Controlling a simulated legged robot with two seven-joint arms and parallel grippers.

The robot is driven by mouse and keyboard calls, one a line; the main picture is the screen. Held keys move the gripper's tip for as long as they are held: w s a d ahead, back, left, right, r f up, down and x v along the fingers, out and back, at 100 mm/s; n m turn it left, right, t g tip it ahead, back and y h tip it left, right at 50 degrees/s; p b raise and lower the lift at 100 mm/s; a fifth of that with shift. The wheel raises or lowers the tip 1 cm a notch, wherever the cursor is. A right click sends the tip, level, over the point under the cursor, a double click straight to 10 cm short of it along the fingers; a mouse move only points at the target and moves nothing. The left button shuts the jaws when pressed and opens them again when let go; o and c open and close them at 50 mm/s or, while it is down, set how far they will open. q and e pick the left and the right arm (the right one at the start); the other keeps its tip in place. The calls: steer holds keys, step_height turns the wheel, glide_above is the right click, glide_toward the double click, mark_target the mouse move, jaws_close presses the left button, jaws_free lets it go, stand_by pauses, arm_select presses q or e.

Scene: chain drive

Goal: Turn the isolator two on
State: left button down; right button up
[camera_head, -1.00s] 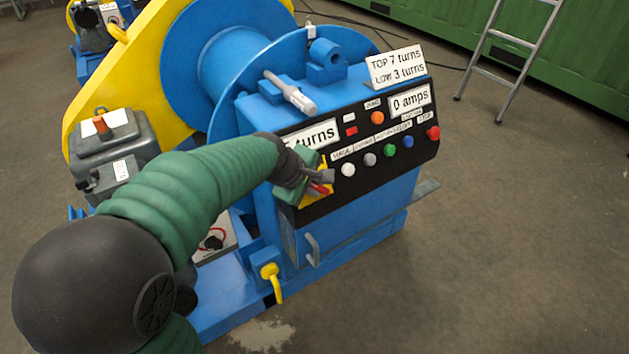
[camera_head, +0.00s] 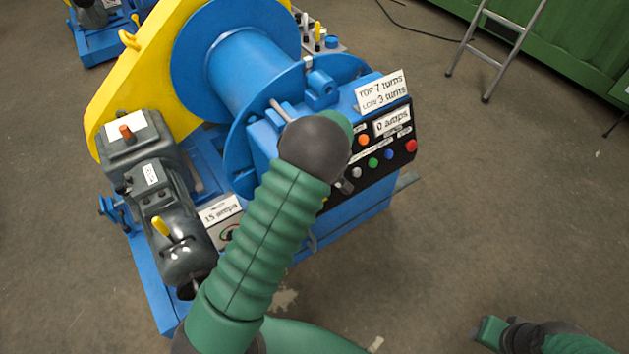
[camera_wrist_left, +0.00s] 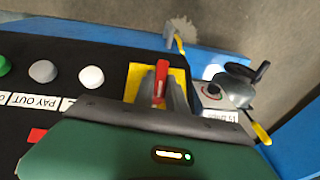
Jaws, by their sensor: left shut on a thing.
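My left gripper (camera_wrist_left: 158,92) is shut on a red lever (camera_wrist_left: 161,75) that stands on a yellow plate (camera_wrist_left: 135,78) on the black control panel (camera_wrist_left: 100,52). The lever shows between the two grey fingers in the left wrist view. In the head view my forearm hides most of the gripper and the lever. I cannot read a label naming isolator two. My right gripper (camera_head: 486,331) shows partly at the bottom right, away from the machine; its fingers are unclear.
The panel carries several buttons, including a red one (camera_head: 411,146) and a white one (camera_wrist_left: 91,77). A blue winch drum (camera_head: 240,55), a yellow guard (camera_head: 125,70) and a grey motor (camera_head: 170,215) stand close. A ladder (camera_head: 500,40) is at the back.

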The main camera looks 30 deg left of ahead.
arm_select(q)
steer(key=shift+w+r+m+g+y+p, duration=0.2)
steer(key=shift+m+g+y+p, duration=0.25)
steer(key=shift+g+p, duration=0.2)
steer(key=shift+w+d+f+m+g+y, duration=0.15)
steer(key=shift+f+m+g+y, duration=0.15)
steer(key=shift+m+g, duration=0.3)
steer(key=shift+w+f+m+g+y+b, duration=0.1)
steer(key=shift+f+m+g+y+b, duration=0.1)
steer(key=shift+m+g+y+b, duration=0.5)
steer(key=shift+w+d+r+m+g+y+b, duration=0.1)
steer(key=shift+d+m+g+y+b, duration=0.05)
steer(key=shift+m+g+y+b, duration=0.4)
arm_select(e)
steer(key=shift+f, duration=0.1)
steer(key=shift+s, duration=0.1)
arm_select(q)
steer(key=c, duration=1.4)
jaws_free()
steer(key=shift+o, duration=0.2)
arm_select(e)
steer(key=shift+f, duration=0.1)
